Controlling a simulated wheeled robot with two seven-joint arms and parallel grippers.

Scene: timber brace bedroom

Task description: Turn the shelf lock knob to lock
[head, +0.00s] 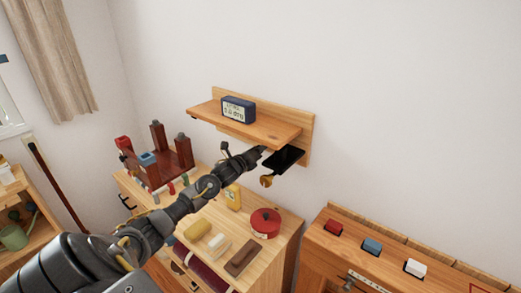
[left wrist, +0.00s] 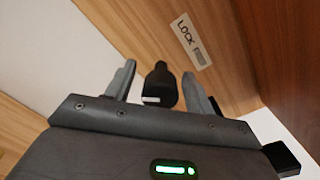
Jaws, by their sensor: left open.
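The wooden wall shelf (head: 262,124) is on the white wall in the head view. In the left wrist view its wood carries a LOCK label (left wrist: 190,40) with a grey mark beside the word. A black shelf lock knob (left wrist: 160,84) with a white mark on its near end stands between the two fingers of my left gripper (left wrist: 159,70). The fingers are open on either side of it, with gaps visible. In the head view my left arm reaches under the shelf, which partly hides the gripper (head: 262,153). My right gripper is in neither view.
A blue digital clock (head: 238,109) stands on the shelf. Below, a wooden cabinet (head: 285,237) holds a red round tin (head: 265,222), a brown block (head: 242,257) and a dark red rack (head: 160,162). Another cabinet with coloured switches (head: 371,247) is at right.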

